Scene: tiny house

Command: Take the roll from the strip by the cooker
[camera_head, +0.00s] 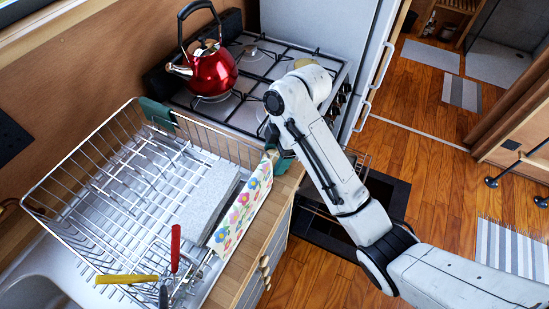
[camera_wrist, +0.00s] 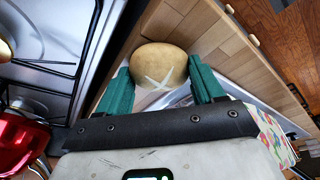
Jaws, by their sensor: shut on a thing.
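The roll (camera_wrist: 160,58), a round tan bun with a pale cross-shaped score, shows in the wrist view between the two green fingers of my gripper (camera_wrist: 163,84). The fingers are shut on its sides. The wooden strip (camera_wrist: 200,42) by the cooker lies behind and beneath the roll in this view; I cannot tell whether the roll still touches it. In the head view my arm comes down over the strip between the cooker (camera_head: 262,62) and the dish rack. The roll is hidden there.
A red kettle (camera_head: 212,72) stands on the cooker. A wire dish rack (camera_head: 130,190) fills the counter at left, holding a grey slab (camera_head: 208,205) and utensils with red and yellow handles. A flowered cloth (camera_head: 243,208) hangs at its edge. Open floor lies to the right.

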